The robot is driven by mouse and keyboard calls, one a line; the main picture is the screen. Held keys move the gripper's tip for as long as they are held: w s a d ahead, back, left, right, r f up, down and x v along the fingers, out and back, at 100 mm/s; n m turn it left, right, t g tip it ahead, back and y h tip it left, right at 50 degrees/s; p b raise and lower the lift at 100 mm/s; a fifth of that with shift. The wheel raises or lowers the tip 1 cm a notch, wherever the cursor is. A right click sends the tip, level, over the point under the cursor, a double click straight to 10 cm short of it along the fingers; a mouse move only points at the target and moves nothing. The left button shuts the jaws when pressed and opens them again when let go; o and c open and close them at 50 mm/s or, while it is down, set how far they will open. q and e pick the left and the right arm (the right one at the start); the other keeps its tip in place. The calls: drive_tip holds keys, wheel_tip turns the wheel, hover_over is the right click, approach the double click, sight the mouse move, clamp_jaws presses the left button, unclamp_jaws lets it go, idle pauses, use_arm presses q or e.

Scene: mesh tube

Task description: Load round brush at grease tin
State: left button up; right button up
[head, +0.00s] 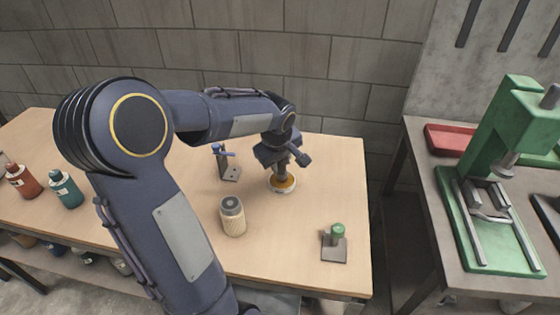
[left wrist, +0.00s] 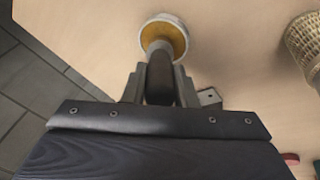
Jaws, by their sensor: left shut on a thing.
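My left gripper (head: 283,160) is shut on the dark round brush (left wrist: 160,76) and points down over the grease tin (head: 290,187). The tin is a low pale round tin with yellow-orange grease, standing on the wooden table; it also shows in the left wrist view (left wrist: 180,30). The brush's lower end is over the tin's opening and overlaps the grease in both views. I cannot tell how deep it touches. The gripper hides most of the brush in the head view. My right gripper is not in view.
A beige mesh tube (head: 232,218) with a dark top stands in front of the tin. A metal stand with a blue part (head: 226,163) is left of it. A green-knobbed fixture (head: 334,240) is near the right edge. Bottles (head: 65,190) stand left; a green press (head: 490,180) is on another table.

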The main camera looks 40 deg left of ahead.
use_arm(q)
drive_tip(key=shift+r+p, duration=2.35)
drive_tip(key=shift+r, duration=1.15)
